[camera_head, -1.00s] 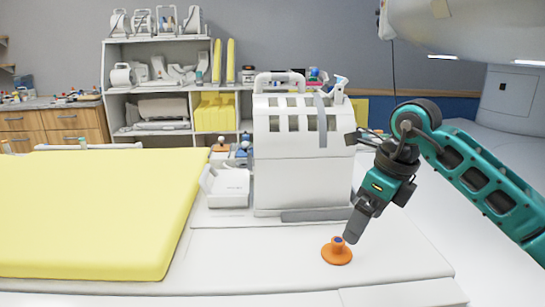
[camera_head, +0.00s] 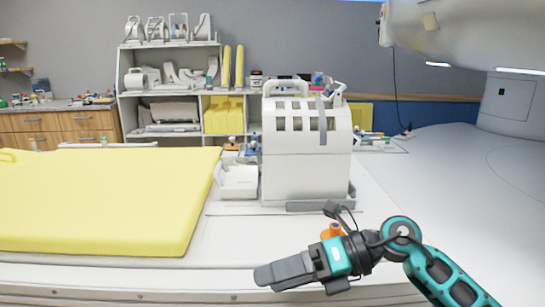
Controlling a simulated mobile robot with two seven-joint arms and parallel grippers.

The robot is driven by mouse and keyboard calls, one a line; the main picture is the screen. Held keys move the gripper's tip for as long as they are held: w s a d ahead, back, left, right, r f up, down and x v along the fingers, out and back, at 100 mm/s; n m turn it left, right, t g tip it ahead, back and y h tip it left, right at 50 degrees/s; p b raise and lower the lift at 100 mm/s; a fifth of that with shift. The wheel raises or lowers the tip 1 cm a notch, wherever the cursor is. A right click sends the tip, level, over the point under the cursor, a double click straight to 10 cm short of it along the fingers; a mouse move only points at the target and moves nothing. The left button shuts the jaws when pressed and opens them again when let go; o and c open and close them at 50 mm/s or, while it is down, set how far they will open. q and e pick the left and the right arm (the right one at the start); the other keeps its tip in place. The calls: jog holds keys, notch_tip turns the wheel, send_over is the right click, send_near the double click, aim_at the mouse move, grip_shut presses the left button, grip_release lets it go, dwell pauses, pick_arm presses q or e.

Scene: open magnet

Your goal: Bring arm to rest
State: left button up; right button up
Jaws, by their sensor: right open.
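My right arm comes in from the lower right, teal and black. Its gripper (camera_head: 268,278) points to the left, low over the front edge of the white patient table (camera_head: 225,237). The jaws are open and I see nothing held in them. An orange object with a round base (camera_head: 331,231) stands on the table behind the gripper's wrist, which hides most of it. My left gripper is not in view.
A white head coil (camera_head: 305,150) stands on the table behind the arm, with a small white box (camera_head: 237,181) beside it. A yellow mat (camera_head: 95,205) covers the left part. Shelves (camera_head: 170,95) stand at the back; the magnet (camera_head: 460,35) hangs at upper right.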

jog(key=d+f+m+t+h+p, duration=0.1)
jog(key=d+f+m+t+h, duration=0.3)
jog(key=m+t, duration=0.85)
jog(key=d+f+m+t+h+p, duration=0.15)
jog(key=d+f+m+t, duration=0.45)
jog(key=m, duration=1.4)
jog(key=s+d+f+m+g+h, duration=0.3)
jog(key=s+f, duration=0.3)
jog(key=f, duration=0.2)
jog(key=s+d+f+m+g+h, duration=0.3)
jog(key=s+f+m+h, duration=0.1)
jog(key=s+f+m, duration=0.2)
notch_tip(320, 180, down, 2)
jog(key=shift+s+d+f+g, duration=0.1)
jog(key=shift+s+d+g, duration=0.2)
jog(key=shift+s, duration=0.5)
